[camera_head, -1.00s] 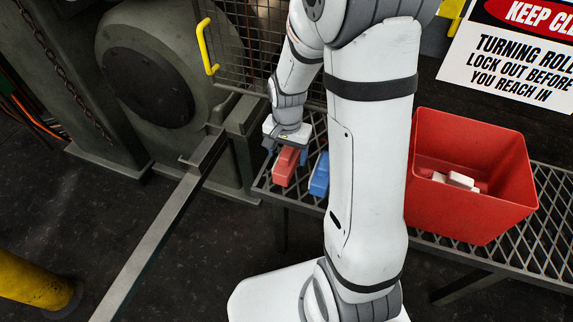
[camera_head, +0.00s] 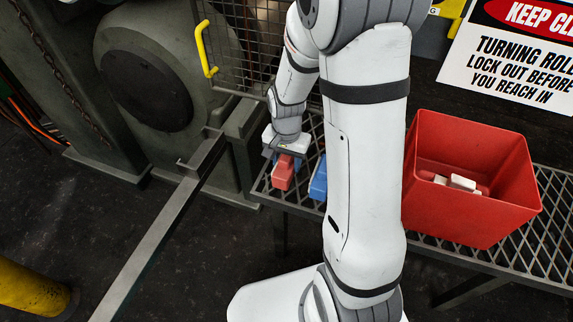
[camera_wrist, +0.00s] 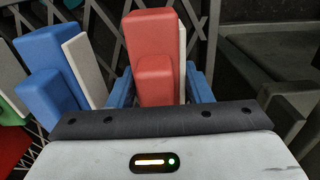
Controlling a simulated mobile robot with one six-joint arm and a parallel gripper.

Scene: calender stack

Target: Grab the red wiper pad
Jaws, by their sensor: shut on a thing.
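The red wiper pad (camera_head: 283,173) is at the left end of the mesh shelf, below my gripper (camera_head: 284,156). In the wrist view the red pad (camera_wrist: 155,60), with a pale strip along its right side, stands between the two blue fingers of my gripper (camera_wrist: 160,90). The fingers are shut on it. Whether the pad still touches the shelf cannot be told. A blue wiper pad (camera_head: 318,178) is just right of it, apart from it; it also shows at left in the wrist view (camera_wrist: 50,65).
A red bin (camera_head: 470,210) with white and red pieces inside stands on the shelf's right part. The mesh shelf (camera_head: 262,188) has a front edge below the pads. A wire guard (camera_head: 240,50) with a yellow handle (camera_head: 205,48) stands behind. A green object (camera_wrist: 14,105) is at far left in the wrist view.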

